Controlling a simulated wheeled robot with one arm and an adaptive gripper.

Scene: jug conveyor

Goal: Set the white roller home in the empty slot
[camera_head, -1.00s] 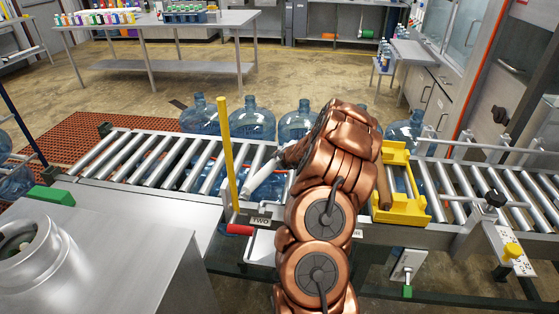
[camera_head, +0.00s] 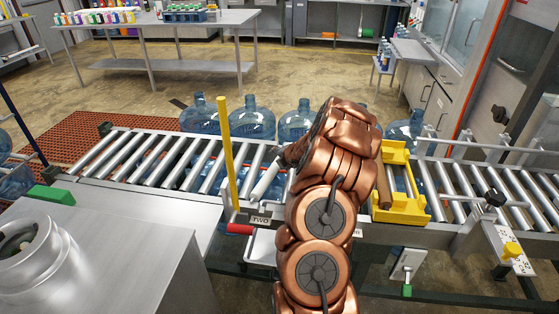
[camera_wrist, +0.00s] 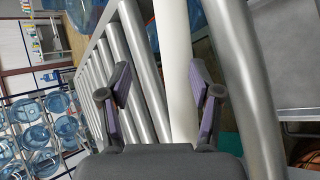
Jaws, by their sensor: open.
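The white roller (camera_head: 267,183) lies across the conveyor, just right of the yellow post, roughly parallel to the metal rollers beside it. Its near end is by the front rail above the "TWO" label; its far end is hidden by my arm. I cannot tell whether both ends sit fully in the slot. In the wrist view the white roller (camera_wrist: 177,70) runs between the spread fingers of my gripper (camera_wrist: 161,88), with metal rollers on both sides. The fingers are open, with a visible gap on the left side. In the head view my arm hides most of the gripper.
A yellow post (camera_head: 228,155) with a red handle (camera_head: 240,229) stands close left of the roller. A yellow frame (camera_head: 402,207) with a brown roller is to the right of my arm. Blue water jugs (camera_head: 256,122) stand behind the conveyor. A steel cabinet (camera_head: 110,255) is front left.

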